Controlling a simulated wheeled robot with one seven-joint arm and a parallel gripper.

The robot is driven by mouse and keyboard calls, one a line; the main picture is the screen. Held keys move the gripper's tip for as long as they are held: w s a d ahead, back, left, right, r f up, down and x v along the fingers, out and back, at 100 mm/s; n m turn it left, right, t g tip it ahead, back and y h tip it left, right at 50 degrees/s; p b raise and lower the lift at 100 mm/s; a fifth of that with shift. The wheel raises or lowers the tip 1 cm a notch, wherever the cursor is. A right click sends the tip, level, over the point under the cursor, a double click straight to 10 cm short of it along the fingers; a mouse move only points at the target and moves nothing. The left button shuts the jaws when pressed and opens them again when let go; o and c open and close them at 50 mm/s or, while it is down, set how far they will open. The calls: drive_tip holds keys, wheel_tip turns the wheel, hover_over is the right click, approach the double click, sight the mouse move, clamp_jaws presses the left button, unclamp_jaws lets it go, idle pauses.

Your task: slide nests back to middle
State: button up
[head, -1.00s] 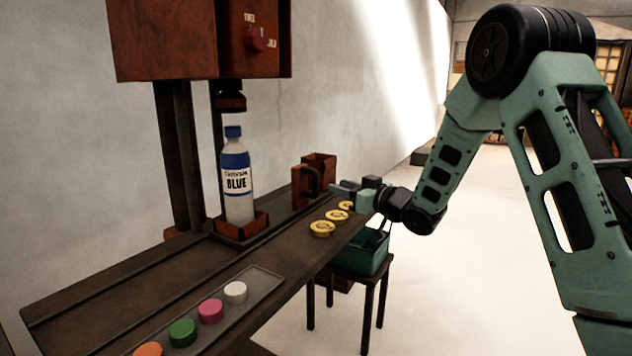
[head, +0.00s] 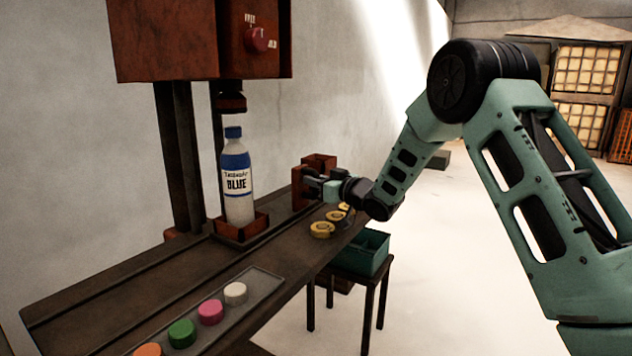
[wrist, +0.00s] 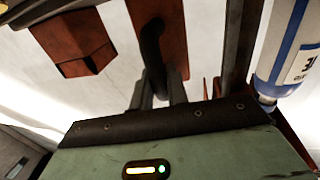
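Two red-brown nests are on the dark rail bench. The near nest (head: 239,237) holds an upright bottle (head: 237,185) labelled BLUE, under the red press head. The farther nest (head: 319,160) looks empty; it also shows in the wrist view (wrist: 76,48). An upright red plate (head: 297,190) with a dark curved handle (wrist: 152,45) stands between them. My gripper (head: 318,187) is at this handle. In the wrist view its fingers (wrist: 160,92) are apart, with the handle between them; contact is not clear.
Several yellow discs (head: 322,229) lie on the bench edge just below my gripper. A tray (head: 265,284) of coloured caps is nearer. A teal bin (head: 362,254) sits on a stool (head: 384,290) beside the bench.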

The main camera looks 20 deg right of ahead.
clamp_jaws()
drive_tip(key=s+a+b, duration=0.5)
drive_tip(key=s+a, duration=0.5)
drive_tip(key=a, duration=0.4)
drive_tip(key=shift+s+a, duration=0.25)
drive_tip(key=shift+s, duration=0.05)
drive_tip(key=o, duration=0.6)
unclamp_jaws()
drive_tip(key=b+v, duration=0.9)
drive_tip(key=v, duration=0.8)
drive_tip(key=shift+s, duration=0.2)
